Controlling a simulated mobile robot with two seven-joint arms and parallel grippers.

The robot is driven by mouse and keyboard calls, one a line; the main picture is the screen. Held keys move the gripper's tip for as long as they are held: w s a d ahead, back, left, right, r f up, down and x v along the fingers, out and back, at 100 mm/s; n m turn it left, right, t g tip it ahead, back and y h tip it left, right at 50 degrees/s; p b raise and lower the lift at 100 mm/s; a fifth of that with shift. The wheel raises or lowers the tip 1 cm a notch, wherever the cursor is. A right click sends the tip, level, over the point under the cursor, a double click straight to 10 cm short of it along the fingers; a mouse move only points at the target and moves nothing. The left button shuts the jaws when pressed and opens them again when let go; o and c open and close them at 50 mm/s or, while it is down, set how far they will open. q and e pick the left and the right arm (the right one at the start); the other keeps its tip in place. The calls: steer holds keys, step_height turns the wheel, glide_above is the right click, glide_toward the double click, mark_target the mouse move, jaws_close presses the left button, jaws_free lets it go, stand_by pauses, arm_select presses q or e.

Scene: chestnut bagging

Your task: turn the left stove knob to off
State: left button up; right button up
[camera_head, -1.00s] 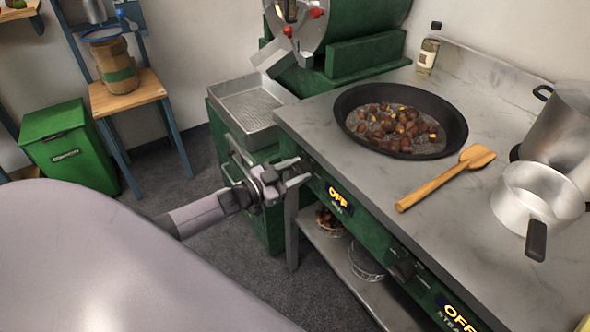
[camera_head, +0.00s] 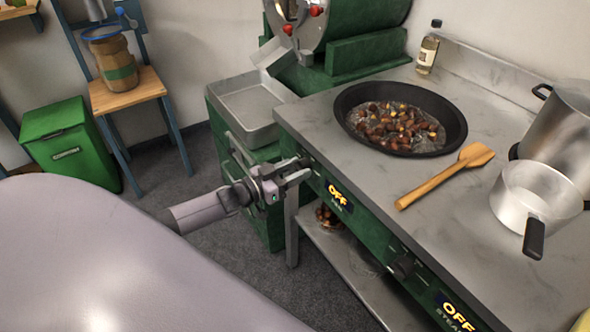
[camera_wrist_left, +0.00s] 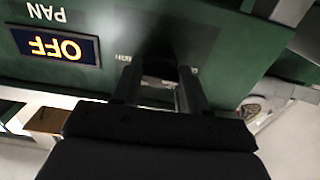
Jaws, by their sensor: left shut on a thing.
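The left stove knob (camera_wrist_left: 160,64) is a dark shape on the green front panel, partly hidden by my fingers and shadow. My left gripper (camera_head: 298,170) reaches the panel under the counter edge. In the left wrist view my left gripper (camera_wrist_left: 159,88) has one finger on each side of the knob and is shut on it. The display beside it, labelled PAN, reads OFF (camera_head: 339,196); it shows upside down in the left wrist view (camera_wrist_left: 57,47). My right gripper is not in view.
A black pan (camera_head: 345,128) of chestnuts sits on the counter above the knob. A wooden spatula (camera_head: 445,178) and a silver saucepan (camera_head: 520,205) are to its right. A second knob (camera_head: 403,267) is further right on the panel. A metal tray (camera_head: 245,103) stands at left.

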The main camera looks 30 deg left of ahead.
arm_select(q)
steer(key=o, duration=1.1)
steer(key=shift+c, duration=0.2)
steer(key=v, duration=0.7)
steer(key=shift+p, duration=0.35)
steer(key=s+d+f+n+g+y+p, duration=0.1)
steer(key=s+d+f+g+y, duration=0.1)
steer(key=s+d, duration=0.6)
steer(key=s+d+f+n+g+y+p, duration=0.1)
steer(key=s+d+f+g+y+p, duration=0.1)
steer(key=s+d, duration=0.7)
steer(key=s+f+g, duration=0.1)
steer(key=s+g, duration=0.1)
steer(key=shift+s+y, duration=0.3)
steer(key=shift+s, duration=0.05)
